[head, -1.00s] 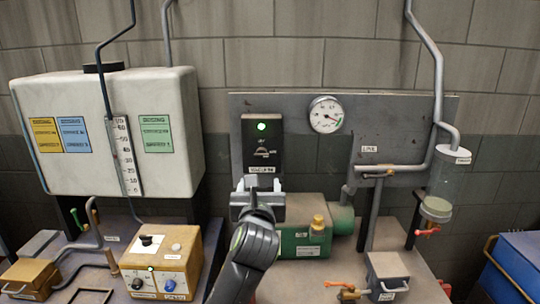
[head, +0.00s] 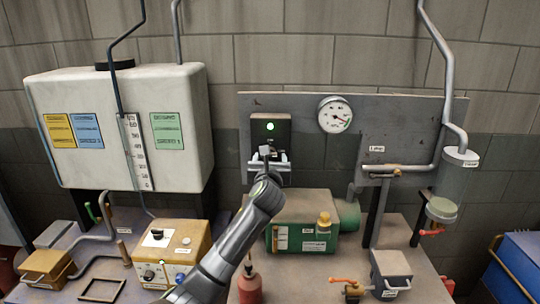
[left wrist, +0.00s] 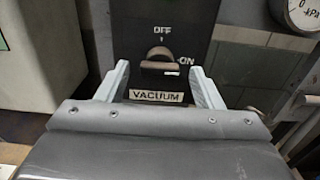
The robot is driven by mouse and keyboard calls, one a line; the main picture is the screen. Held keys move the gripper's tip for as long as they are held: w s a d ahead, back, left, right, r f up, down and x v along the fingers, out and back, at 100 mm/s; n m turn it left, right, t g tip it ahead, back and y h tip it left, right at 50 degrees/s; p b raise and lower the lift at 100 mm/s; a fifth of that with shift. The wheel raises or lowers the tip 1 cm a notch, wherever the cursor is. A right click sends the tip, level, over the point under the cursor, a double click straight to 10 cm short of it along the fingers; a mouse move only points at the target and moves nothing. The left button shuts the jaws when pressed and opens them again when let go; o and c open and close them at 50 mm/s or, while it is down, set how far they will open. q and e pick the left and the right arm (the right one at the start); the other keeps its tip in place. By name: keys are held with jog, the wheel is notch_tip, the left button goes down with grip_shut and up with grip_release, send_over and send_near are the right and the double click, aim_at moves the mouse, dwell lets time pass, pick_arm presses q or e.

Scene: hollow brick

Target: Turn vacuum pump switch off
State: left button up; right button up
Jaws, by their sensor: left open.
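The vacuum pump switch is a dark box (head: 269,131) on the grey back panel, with a lit green lamp (head: 270,127) at its top. In the left wrist view its knob (left wrist: 160,56) sits below the word OFF, with ON to its right and a VACUUM label (left wrist: 157,97) beneath. The knob's exact setting is hard to tell. My left gripper (left wrist: 160,82) is open and empty, its two fingers on either side below the knob, apart from it. In the head view my left gripper (head: 269,163) covers the lower part of the switch box. My right gripper is not in view.
A round gauge (head: 335,115) is on the panel to the right of the switch. A green pump (head: 300,232) stands below on the bench. A yellow control box (head: 190,245) and white tank (head: 120,120) are at left. A pipe (head: 440,75) runs at right.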

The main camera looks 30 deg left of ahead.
pick_arm(q)
jog(key=shift+w+a, duration=0.4)
jog(key=shift+w, duration=0.15)
jog(key=c, duration=1)
